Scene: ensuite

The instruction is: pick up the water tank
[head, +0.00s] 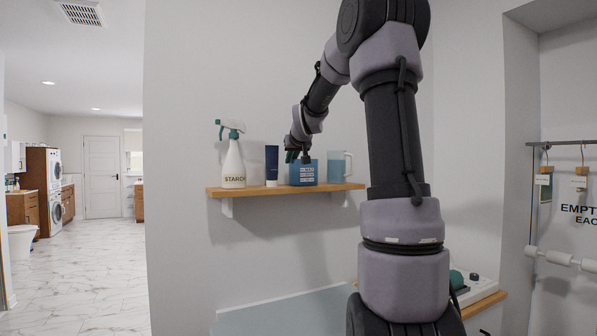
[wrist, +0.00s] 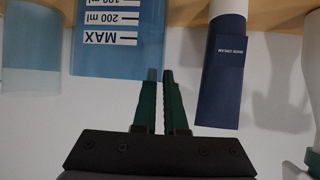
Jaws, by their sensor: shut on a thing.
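The water tank (head: 304,172) is a blue box with white lines and lettering, standing on the wooden wall shelf. In the wrist view the tank (wrist: 104,40) appears upside down, with MAX and ml marks on its face. My gripper (head: 293,157) is at the tank's upper left in the head view. In the wrist view its green fingers (wrist: 160,76) are close together at the tank's edge, shut on the tank. The exact contact is hard to see. The tank looks upright and at shelf level.
A dark blue shoe cream tube (head: 272,165) stands just left of the tank, close to my fingers. A white STARCH spray bottle (head: 233,163) is farther left. A clear jug (head: 338,167) with blue liquid stands right. The shelf (head: 262,190) has little free room.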

